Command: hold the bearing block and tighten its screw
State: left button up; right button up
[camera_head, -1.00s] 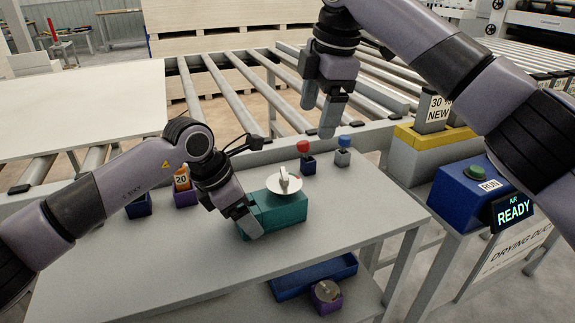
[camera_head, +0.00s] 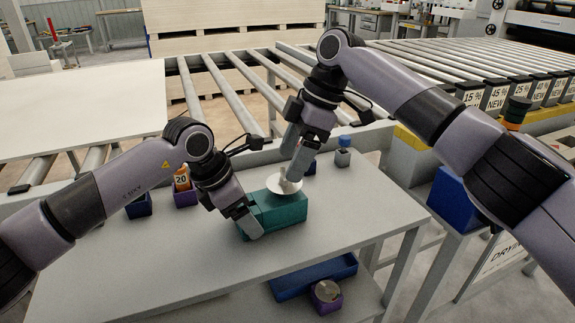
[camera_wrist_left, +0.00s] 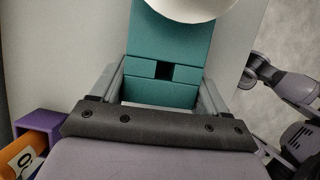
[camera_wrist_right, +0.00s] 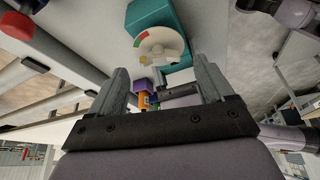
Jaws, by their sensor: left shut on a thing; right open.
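The teal bearing block (camera_head: 278,212) lies on the grey table, with a white round dial and its raised grip, the screw (camera_head: 285,183), on top. My left gripper (camera_head: 250,228) is shut on the block's left end; the left wrist view shows its fingers on both sides of the teal block (camera_wrist_left: 165,55). My right gripper (camera_head: 290,165) is open above the dial. In the right wrist view the dial (camera_wrist_right: 160,48), with coloured marks, lies beyond the open fingers (camera_wrist_right: 163,85), apart from them. In the head view the right fingers partly hide the dial.
A red knob (camera_wrist_right: 18,27) shows in the right wrist view. An orange bottle (camera_head: 181,180) sits in a purple holder at the left. A blue tray (camera_head: 312,277) lies on the lower shelf. The table front is clear.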

jog(key=shift+x, duration=1.4)
jog(key=c, duration=1.1)
jog(key=shift+o, duration=0.2)
jog(key=shift+s+m+t, duration=0.1)
jog(key=shift+m+t, duration=0.4)
jog(key=shift+m, duration=0.75)
jog(key=shift+s+m+t, duration=0.1)
jog(key=shift+m+t, duration=0.4)
jog(key=shift+m, duration=0.75)
jog(key=shift+w, duration=0.1)
jog(key=o, duration=1.1)
jog(key=shift+c, duration=0.2)
jog(key=shift+r, duration=0.1)
jog(key=v, duration=1.2)
jog(key=shift+a, duration=0.2)
